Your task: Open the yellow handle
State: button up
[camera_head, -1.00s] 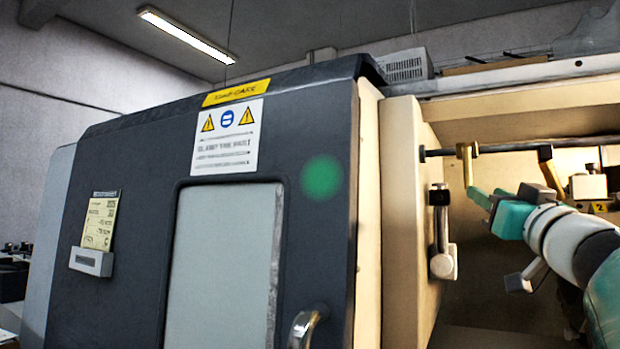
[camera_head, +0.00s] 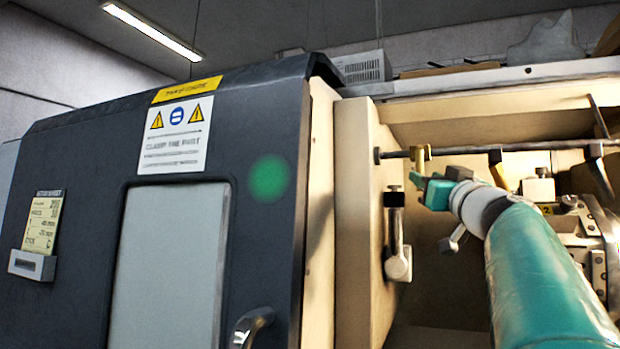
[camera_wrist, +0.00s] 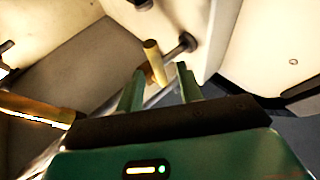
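A yellow handle (camera_head: 421,158) is mounted on a dark horizontal rod inside the open machine bay, near the rod's left end. It also shows in the wrist view (camera_wrist: 154,62), just ahead of my fingertips and in line with the gap between them. My gripper (camera_head: 418,182) is teal and sits close below the handle in the head view. In the wrist view its two green fingers (camera_wrist: 160,76) are apart with nothing clamped between them. I cannot tell whether the fingers touch the handle.
A second yellowish handle (camera_head: 499,169) is farther right along the rod, also in the wrist view at lower left (camera_wrist: 35,108). A cream door edge (camera_head: 362,215) and a lever (camera_head: 397,235) stand left of my arm. The dark door panel (camera_head: 85,180) fills the left.

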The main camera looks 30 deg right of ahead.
jog(key=x, duration=0.3)
jog(key=shift+s+d, duration=0.1)
jog(key=shift+d, duration=0.1)
grip_shut()
jog(key=shift+s+d+r+n+g+y, duration=0.4)
jog(key=shift+n+g, duration=0.3)
jog(key=shift+n, duration=0.55)
jog(key=shift+s+d+r+n+g+y, duration=0.35)
jog(key=shift+n+g+y, duration=0.3)
jog(key=shift+n, duration=0.65)
jog(key=shift+s+d+r+n+g+y, duration=0.2)
jog(key=shift+s+n+g+y, duration=0.4)
jog(key=shift+n, duration=0.65)
jog(key=shift+d+r+n+g, duration=0.1)
jog(key=shift+r+n+g, duration=0.15)
jog(key=shift+n+g, duration=0.2)
